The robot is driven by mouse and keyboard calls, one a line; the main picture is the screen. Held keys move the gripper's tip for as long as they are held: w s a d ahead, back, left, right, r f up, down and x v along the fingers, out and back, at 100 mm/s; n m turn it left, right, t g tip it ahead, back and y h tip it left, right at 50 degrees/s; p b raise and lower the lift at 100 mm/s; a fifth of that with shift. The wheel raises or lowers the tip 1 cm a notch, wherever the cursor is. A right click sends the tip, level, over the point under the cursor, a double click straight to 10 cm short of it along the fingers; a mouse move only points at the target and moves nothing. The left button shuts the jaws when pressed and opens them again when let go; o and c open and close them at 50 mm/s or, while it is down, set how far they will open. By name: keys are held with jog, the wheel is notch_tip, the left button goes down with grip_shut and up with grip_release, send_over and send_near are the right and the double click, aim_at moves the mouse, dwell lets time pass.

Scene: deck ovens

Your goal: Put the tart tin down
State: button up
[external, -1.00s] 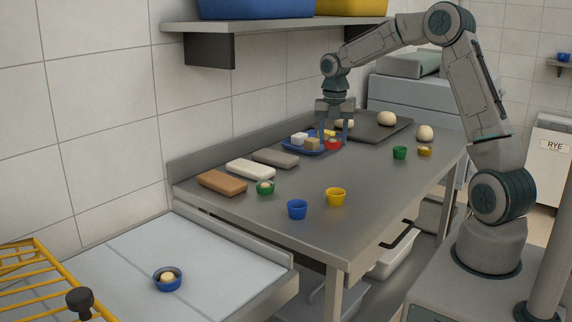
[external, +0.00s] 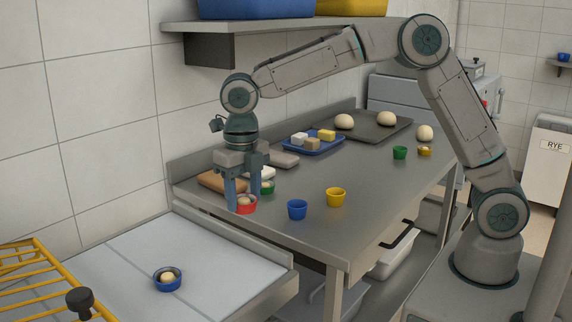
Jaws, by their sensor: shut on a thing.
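My gripper (external: 243,207) is shut on a red tart tin (external: 246,209) with something pale inside it. It holds the tin at the near left end of the steel table (external: 290,236), near the table's front left edge. I cannot tell whether the tin touches the table or is just above it. A green tin (external: 268,188) with pale contents stands right behind my gripper, partly hidden by a finger. A blue tin (external: 297,210) and a yellow tin (external: 336,197) stand to the right. Another blue tin (external: 168,280) with a pale filling sits on the lower white surface (external: 112,270).
A brown loaf-shaped block (external: 222,182) and a grey one (external: 284,160) lie behind my gripper. A blue tray (external: 313,149) holds several small blocks. A dark tray (external: 383,134) with dough balls is further back. A yellow wire rack (external: 40,265) is at the lower left. The table's right middle is clear.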

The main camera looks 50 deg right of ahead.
jog(key=s+a, duration=0.2)
jog(key=a, duration=0.2)
jog(key=p, duration=0.2)
send_over(214, 294)
jog(key=shift+n, duration=0.4)
notch_tip(214, 294, down, 7)
jog(key=shift+r, duration=0.1)
jog(key=shift+f+p, duration=0.4)
jog(key=shift+f, duration=1.7)
jog(key=shift+f, duration=0.2)
jog(key=o, duration=1)
jog(key=shift+c, duration=0.2)
jog(key=shift+r, duration=0.15)
